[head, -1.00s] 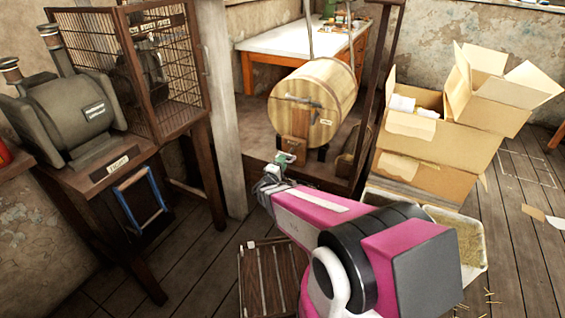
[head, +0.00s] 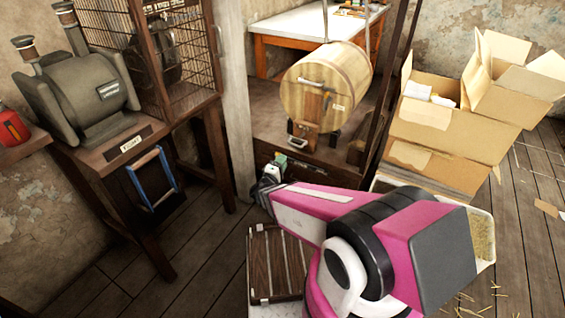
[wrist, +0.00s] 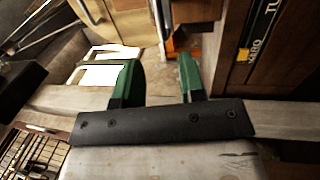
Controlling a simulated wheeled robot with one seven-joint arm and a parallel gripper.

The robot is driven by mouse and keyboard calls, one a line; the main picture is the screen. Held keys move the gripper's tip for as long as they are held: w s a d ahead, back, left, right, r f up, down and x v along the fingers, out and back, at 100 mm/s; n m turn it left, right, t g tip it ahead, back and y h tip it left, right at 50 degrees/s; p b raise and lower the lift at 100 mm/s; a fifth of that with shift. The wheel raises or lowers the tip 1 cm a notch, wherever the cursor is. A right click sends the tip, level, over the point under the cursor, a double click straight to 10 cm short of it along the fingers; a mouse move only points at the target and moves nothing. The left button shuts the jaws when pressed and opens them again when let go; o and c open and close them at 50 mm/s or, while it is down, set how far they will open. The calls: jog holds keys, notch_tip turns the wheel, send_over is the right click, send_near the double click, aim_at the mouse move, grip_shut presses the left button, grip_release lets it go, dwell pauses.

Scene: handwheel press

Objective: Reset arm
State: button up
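My pink and white arm reaches from the lower right of the head view toward the middle. My gripper (head: 274,166) is at its far end, low in front of the wooden barrel (head: 326,88) and its base. In the wrist view its two green fingers (wrist: 160,80) stand apart with a clear gap and nothing between them. The gripper is open and empty. In the head view its fingertips are small and partly hidden by the wrist.
A grey machine (head: 84,98) stands on a wooden stand at left, beside a wire cage (head: 178,50). A wooden post (head: 230,90) rises near my gripper. Cardboard boxes (head: 440,135) stack at right. A slatted crate (head: 276,262) lies under my arm. Floor at lower left is clear.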

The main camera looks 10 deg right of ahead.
jog(key=shift+w, duration=0.1)
jog(key=w+a+r+y, duration=0.25)
jog(key=w+y, duration=0.35)
jog(key=y, duration=0.4)
jog(key=s+d+r+m+g+y, duration=0.1)
jog(key=s+d+m+g, duration=0.4)
jog(key=s+g, duration=0.2)
jog(key=s+d+r+m+g, duration=0.1)
jog(key=s+d+m+g, duration=0.4)
jog(key=s+g, duration=0.3)
jog(key=shift+s+d+r+m+g+y, duration=0.35)
jog(key=shift+d+g, duration=0.25)
jog(key=shift+d, duration=0.2)
jog(key=shift+w+f, duration=0.1)
dwell(0.6)
